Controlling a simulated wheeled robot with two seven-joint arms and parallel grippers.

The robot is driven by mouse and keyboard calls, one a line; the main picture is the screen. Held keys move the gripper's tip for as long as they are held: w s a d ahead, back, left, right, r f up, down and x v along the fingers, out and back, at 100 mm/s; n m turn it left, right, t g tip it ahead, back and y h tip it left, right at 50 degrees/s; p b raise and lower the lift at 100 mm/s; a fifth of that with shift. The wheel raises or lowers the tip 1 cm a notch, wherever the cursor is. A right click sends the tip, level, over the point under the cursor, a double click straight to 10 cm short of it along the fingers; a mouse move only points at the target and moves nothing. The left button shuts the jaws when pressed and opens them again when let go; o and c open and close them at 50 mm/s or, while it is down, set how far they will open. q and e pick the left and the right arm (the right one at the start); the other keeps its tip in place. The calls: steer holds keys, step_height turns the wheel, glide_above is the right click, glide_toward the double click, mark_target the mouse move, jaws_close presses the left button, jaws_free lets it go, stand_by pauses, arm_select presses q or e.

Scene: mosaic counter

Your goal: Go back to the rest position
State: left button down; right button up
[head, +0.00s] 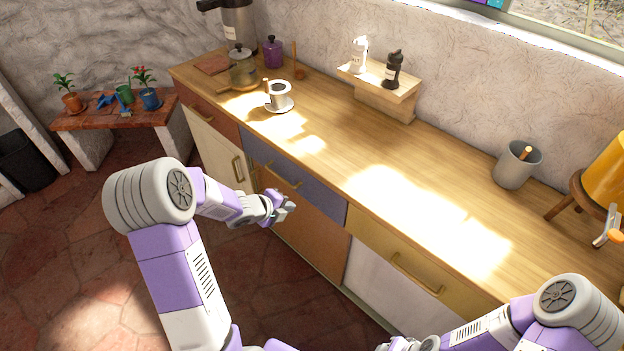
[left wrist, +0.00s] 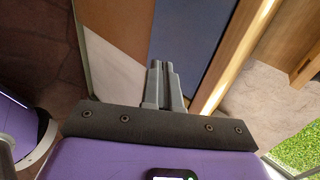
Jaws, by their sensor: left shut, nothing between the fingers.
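My left gripper (head: 287,204) is in front of the counter's drawer fronts in the head view, below the level of the worktop. It is shut and empty. In the left wrist view its fingers (left wrist: 161,66) lie close together, with the blue drawer front (left wrist: 185,35) beyond them. My right arm shows at the lower right of the head view, in front of the counter. The fingers of my right gripper cannot be made out there.
The wooden counter (head: 330,150) runs diagonally across the head view.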

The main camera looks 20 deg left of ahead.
arm_select(q)
steer(key=s+d+f+n+g+h, duration=0.1)
steer(key=s+d+f+n+g, duration=0.1)
steer(key=s+d+f+n, duration=0.35)
steer(key=s+d+f+n+g, duration=0.2)
steer(key=d+f+n, duration=0.5)
steer(key=d+n, duration=0.1)
steer(key=s+d+f+n+g, duration=0.2)
steer(key=s+d+n, duration=0.2)
steer(key=s, duration=0.3)
steer(key=s+d+f+n+g+p, duration=0.1)
steer(key=s+d+f+n+g, duration=0.1)
steer(key=s+n, duration=0.4)
steer(key=shift+s+d+f+n, duration=0.35)
steer(key=shift+d+f+n, duration=0.1)
steer(key=shift+d+f, duration=0.5)
steer(key=shift+d+r, duration=0.1)
